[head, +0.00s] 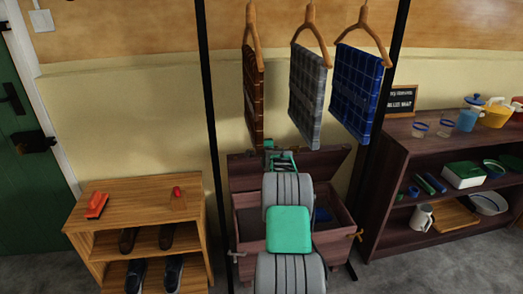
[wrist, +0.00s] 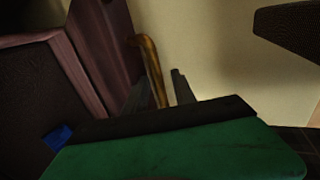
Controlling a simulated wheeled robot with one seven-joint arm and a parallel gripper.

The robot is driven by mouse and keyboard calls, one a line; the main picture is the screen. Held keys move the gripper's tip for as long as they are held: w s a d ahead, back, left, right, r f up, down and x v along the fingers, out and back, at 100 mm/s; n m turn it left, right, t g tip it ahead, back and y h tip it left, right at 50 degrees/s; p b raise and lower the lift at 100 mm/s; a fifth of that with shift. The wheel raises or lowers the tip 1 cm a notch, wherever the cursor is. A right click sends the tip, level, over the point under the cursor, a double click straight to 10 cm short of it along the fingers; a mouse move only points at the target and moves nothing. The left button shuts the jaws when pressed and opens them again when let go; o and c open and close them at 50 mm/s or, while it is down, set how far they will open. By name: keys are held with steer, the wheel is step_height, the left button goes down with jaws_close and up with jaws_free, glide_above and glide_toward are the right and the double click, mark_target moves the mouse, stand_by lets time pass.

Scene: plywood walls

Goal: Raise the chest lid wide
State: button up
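The dark reddish-brown chest (head: 334,236) stands on the floor below the hanging rail. Its lid (head: 328,162) is up at the back, and the inside shows. A blue thing (head: 322,215) lies inside; blue also shows at lower left in the wrist view (wrist: 57,137). My gripper (head: 281,161) is at the lid, partly hidden by my arm. In the wrist view the lid's edge (wrist: 104,45) rises at left, with a curved brass handle (wrist: 151,65) beside it. My fingers (wrist: 160,92) are apart, with the handle's lower end between or just behind them; contact is unclear.
Brown, grey and blue checked cloths (head: 359,92) hang above the chest. A black post (head: 208,120) stands on its left and another (head: 388,110) on its right. A shoe bench (head: 140,215) is at left. A dark shelf (head: 400,160) with dishes is at right.

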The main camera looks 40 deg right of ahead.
steer(key=shift+s+d, duration=0.1)
steer(key=shift+s, duration=0.05)
steer(key=shift+s, duration=0.25)
steer(key=v, duration=0.7)
steer(key=shift+a+p, duration=0.3)
steer(key=shift+r, duration=0.15)
